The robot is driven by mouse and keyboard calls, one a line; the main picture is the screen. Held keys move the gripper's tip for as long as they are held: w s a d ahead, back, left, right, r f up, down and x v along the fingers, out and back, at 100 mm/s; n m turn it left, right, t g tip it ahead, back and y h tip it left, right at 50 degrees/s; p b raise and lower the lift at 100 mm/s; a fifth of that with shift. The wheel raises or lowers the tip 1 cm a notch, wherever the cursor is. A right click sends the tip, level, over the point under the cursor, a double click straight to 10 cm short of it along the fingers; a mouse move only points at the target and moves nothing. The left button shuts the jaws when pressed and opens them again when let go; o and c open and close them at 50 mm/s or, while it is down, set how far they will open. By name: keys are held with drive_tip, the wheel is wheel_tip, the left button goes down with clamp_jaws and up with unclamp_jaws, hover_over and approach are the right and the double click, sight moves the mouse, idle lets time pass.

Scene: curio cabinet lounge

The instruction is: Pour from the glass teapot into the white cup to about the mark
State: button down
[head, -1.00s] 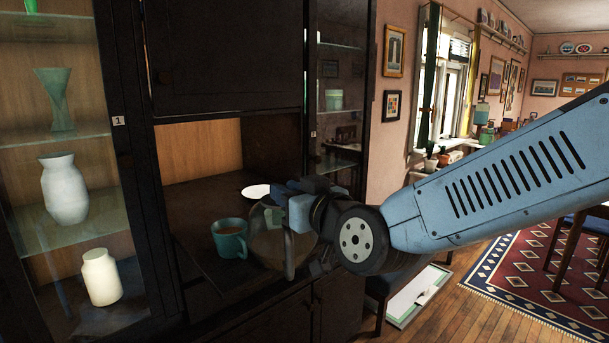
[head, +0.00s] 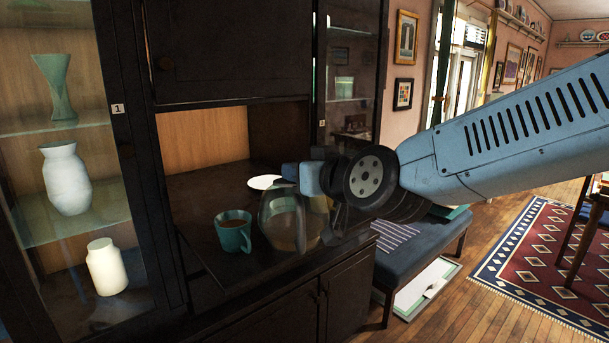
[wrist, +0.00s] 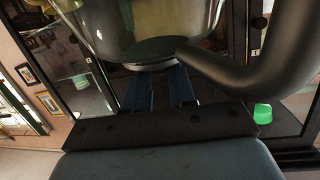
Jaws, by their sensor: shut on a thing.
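The glass teapot (head: 280,222) is clear, with amber-brown liquid low inside. It is in the cabinet's open bay, just right of a teal mug (head: 233,236) that holds brown liquid. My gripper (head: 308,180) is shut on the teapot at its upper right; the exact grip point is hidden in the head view. In the wrist view, the teapot's glass (wrist: 150,22) and a thick dark handle fill the top, with my blue fingers (wrist: 158,88) under a dark round part. A white round rim or dish (head: 263,182) lies behind the teapot, partly hidden; I cannot tell whether it is the white cup. No mark is visible.
The dark cabinet's side post (head: 150,190) stands left of the bay, and a glass case holds a white vase (head: 66,180) and a cream jar (head: 107,268). A blue bench (head: 425,245) stands to the right. The bay's shelf front is fairly clear.

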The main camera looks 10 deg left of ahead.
drive_tip(key=shift+w+a+r+m+g+h, duration=0.15)
drive_tip(key=shift+w+g+h, duration=0.15)
drive_tip(key=shift+w+g, duration=0.1)
drive_tip(key=shift+w+a+r+m+g+h, duration=0.1)
drive_tip(key=shift+w+r+m+g+h, duration=0.05)
drive_tip(key=shift+w+g+h, duration=0.2)
drive_tip(key=shift+w+a+r+g, duration=0.1)
drive_tip(key=shift+w+r+g, duration=0.05)
drive_tip(key=shift+w+g, duration=0.1)
drive_tip(key=shift+w+a+r+g+h, duration=0.15)
drive_tip(key=shift+w+r+g+h, duration=0.15)
drive_tip(key=shift+w, duration=0.1)
drive_tip(key=shift+w+a+r+m+g+h, duration=0.25)
drive_tip(key=shift+w+m+g, duration=0.15)
drive_tip(key=shift+g, duration=0.1)
drive_tip(key=shift+w+r, duration=0.15)
drive_tip(key=shift+r, duration=0.1)
idle(1.0)
drive_tip(key=shift+w+a+r+g+h, duration=0.25)
drive_tip(key=shift+w+r+g, duration=0.1)
drive_tip(key=shift+w+g, duration=0.15)
drive_tip(key=shift+w+a+r+g+h, duration=0.1)
drive_tip(key=shift+w+r+g+h, duration=0.2)
drive_tip(key=shift+w+g, duration=0.15)
idle(3.8)
